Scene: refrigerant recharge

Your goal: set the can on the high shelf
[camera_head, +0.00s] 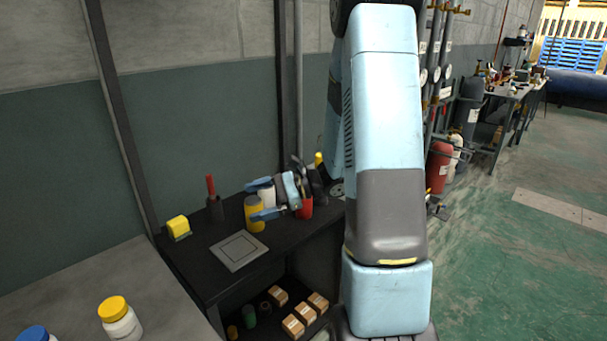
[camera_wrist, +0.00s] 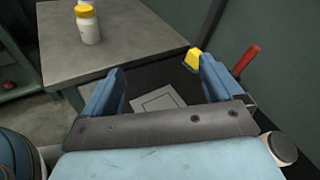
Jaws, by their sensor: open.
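A yellow can (camera_head: 255,217) stands on the black bench top, with a white can (camera_head: 267,196) and a red can (camera_head: 305,208) near it. Which can the task means is unclear. My gripper (camera_head: 252,201) is open and hangs over these cans, partly covering them. In the wrist view my gripper (camera_wrist: 157,72) has nothing between its fingers. The black bench (camera_head: 200,270) has a top and a lower shelf (camera_head: 262,327); I cannot tell which surface is the high shelf.
A grey square plate (camera_head: 239,251) lies on the bench top, with a yellow block (camera_head: 178,227) and a red-handled tool in a dark holder (camera_head: 215,207) behind. A grey table with a yellow-lidded jar (camera_head: 119,320) adjoins left.

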